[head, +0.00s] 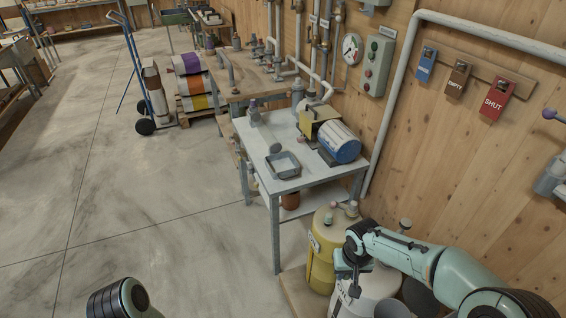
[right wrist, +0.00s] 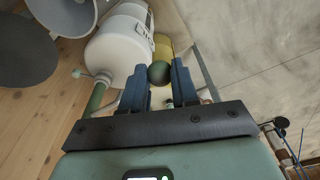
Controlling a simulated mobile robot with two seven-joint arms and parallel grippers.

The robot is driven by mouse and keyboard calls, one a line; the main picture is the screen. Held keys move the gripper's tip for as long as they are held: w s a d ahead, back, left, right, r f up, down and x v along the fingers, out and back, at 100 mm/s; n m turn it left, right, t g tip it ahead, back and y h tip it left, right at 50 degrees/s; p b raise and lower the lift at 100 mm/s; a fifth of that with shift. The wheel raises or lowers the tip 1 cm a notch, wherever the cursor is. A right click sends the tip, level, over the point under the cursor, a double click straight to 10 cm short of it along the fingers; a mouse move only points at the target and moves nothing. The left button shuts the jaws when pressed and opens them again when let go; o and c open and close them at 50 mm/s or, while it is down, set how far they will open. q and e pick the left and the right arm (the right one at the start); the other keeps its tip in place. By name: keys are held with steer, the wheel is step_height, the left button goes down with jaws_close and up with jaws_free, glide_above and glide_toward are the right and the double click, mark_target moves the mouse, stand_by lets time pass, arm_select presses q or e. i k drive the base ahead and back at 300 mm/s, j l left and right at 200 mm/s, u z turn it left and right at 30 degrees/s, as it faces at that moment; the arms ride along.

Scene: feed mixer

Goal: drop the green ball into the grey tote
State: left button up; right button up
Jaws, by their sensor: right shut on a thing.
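The green ball (right wrist: 158,73) is dark green and sits between the fingertips of my right gripper (right wrist: 159,80) in the right wrist view. The gripper is shut on it. In the head view my right gripper (head: 352,276) is low at the right, in front of the yellow drum and above a white container; the ball cannot be made out there. The grey tote (head: 283,174) is a small open tray on the metal table, up and left of the gripper and apart from it. Only part of my left arm shows at the bottom left; its gripper is out of view.
The metal table (head: 256,150) also carries a blue cylindrical machine (head: 340,143) right of the tote. A yellow drum (head: 322,250) and a white container (head: 372,288) stand near my right gripper. The wooden wall lies to the right.

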mark_target(285, 168)
steer(key=i+j, duration=0.1)
steer(key=j, duration=0.65)
steer(key=i+j+u, duration=0.1)
steer(key=i+j, duration=0.55)
steer(key=j, duration=0.15)
steer(key=i+l, duration=0.15)
steer(key=i, duration=0.25)
steer(key=i+l, duration=0.1)
steer(key=i, duration=0.3)
steer(key=i+l+u, duration=0.1)
steer(key=i, duration=0.3)
